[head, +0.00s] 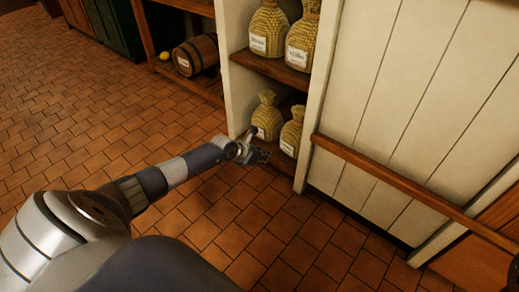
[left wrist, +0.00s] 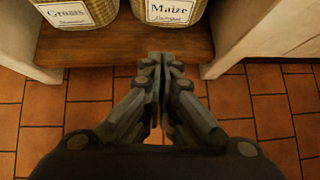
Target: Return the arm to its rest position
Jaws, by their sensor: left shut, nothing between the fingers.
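My left arm reaches in from the left in the head view. Its gripper (head: 258,154) is in front of the lower shelf of a white cupboard, close to the sacks there. In the left wrist view the left gripper (left wrist: 162,70) has its fingers together with nothing between them. It points at the front edge of the wooden shelf board (left wrist: 100,48). My right gripper is not in view.
Labelled sacks marked Groats (left wrist: 75,10) and Maize (left wrist: 172,8) stand on the lower shelf. More sacks (head: 268,30) stand on the shelf above. A barrel (head: 196,55) lies further back. A wooden rail (head: 395,180) crosses the white panelling. The tiled floor (head: 90,110) at left is clear.

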